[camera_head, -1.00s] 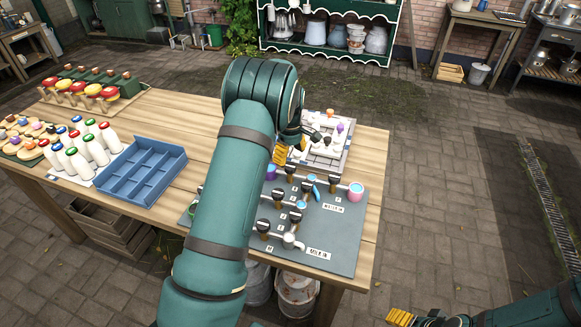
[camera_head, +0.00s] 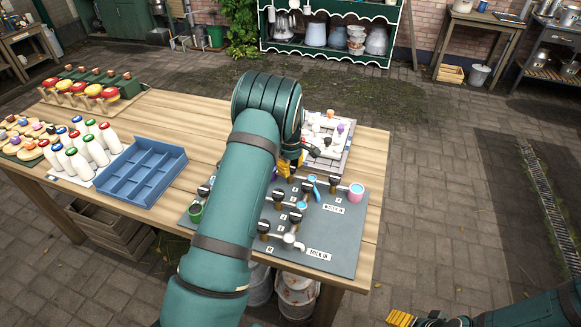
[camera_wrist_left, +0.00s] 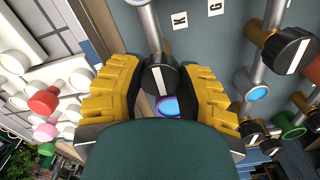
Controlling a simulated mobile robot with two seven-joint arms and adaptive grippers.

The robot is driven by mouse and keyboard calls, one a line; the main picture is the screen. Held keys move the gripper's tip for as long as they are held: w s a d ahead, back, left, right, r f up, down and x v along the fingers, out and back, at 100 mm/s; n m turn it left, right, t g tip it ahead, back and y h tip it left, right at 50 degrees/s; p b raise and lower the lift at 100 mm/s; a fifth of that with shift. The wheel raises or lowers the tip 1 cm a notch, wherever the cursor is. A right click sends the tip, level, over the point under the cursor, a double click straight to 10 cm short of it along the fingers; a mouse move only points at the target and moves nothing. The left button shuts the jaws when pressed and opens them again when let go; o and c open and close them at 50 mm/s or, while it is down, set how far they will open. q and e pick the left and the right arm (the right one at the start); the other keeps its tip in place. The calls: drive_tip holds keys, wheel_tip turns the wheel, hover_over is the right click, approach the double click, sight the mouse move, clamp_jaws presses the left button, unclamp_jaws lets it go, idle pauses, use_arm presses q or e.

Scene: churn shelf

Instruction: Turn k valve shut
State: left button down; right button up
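The K valve's black knob (camera_wrist_left: 159,80) with a white stripe shows in the left wrist view, close to the "K" label (camera_wrist_left: 180,21). Its stripe runs roughly along its grey pipe (camera_wrist_left: 149,25). The yellow fingers of my left gripper (camera_wrist_left: 157,92) stand on both sides of the knob, with narrow gaps showing. In the head view my left gripper (camera_head: 289,167) is at the back of the grey valve board (camera_head: 342,240), and this knob is hidden there by gripper and arm. My right gripper (camera_head: 400,317) is at the bottom edge, partly cut off, away from the table.
Other black-knobbed valves (camera_head: 279,195) stand close by on the board, with a pink cup (camera_head: 356,191) and a green cup (camera_head: 195,213). A white tray (camera_head: 333,160) lies behind. A blue crate (camera_head: 143,172) and bottles (camera_head: 85,150) stand left.

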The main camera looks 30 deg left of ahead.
use_arm(q)
drive_tip(key=shift+m, duration=0.3)
drive_tip(key=m+b, duration=0.1)
drive_tip(key=m, duration=0.7)
drive_tip(key=shift+b, duration=0.3)
drive_tip(key=m, duration=0.4)
drive_tip(key=shift+s+b, duration=0.1)
drive_tip(key=shift+b, duration=0.2)
drive_tip(key=m, duration=0.5)
drive_tip(key=shift+m, duration=0.3)
drive_tip(key=shift+f, duration=0.1)
drive_tip(key=c, duration=0.5)
unclamp_jaws()
